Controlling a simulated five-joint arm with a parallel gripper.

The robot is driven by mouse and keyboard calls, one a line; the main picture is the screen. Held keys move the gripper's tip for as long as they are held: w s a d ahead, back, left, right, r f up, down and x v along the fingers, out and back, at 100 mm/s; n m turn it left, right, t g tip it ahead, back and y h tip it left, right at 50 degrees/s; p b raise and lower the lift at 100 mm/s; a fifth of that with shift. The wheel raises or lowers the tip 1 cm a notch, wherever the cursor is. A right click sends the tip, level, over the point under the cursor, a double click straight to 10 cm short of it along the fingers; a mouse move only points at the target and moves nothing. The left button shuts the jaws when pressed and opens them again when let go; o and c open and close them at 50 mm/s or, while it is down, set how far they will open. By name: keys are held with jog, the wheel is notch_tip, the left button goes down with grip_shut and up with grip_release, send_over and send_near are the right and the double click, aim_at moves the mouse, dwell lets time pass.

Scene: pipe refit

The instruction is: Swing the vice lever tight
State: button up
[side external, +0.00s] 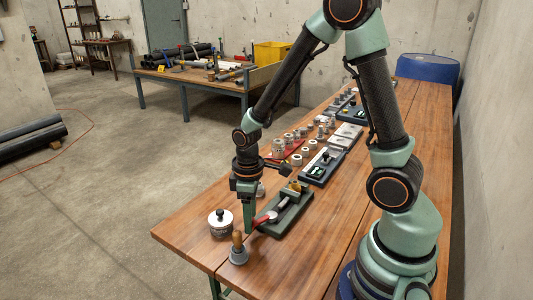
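The vice (291,210) sits on a dark green base plate on the workbench, with a brassy part at its far end. Its lever appears to be the red-handled bar (266,217) at the plate's near left edge. My gripper (249,230) points down beside the red handle, just left of it, with its fingertips low near the bench top. I cannot tell whether the fingers touch the handle. The fingers overlap in this view, so their opening is hidden.
A white round pot with a black knob (221,224) stands left of my gripper. Trays and several metal fittings (303,137) lie farther back. The bench's near right surface (300,262) is clear.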

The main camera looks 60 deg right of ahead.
jog(key=shift+r, duration=0.1)
notch_tip(320, 180, up, 12)
dwell(0.6)
jog(key=s+a+r+m+t, duration=0.1)
jog(key=s+r+m+t, duration=0.3)
jog(key=r, duration=0.4)
jog(key=shift+m+t, duration=0.6)
jog(key=shift+t, duration=0.2)
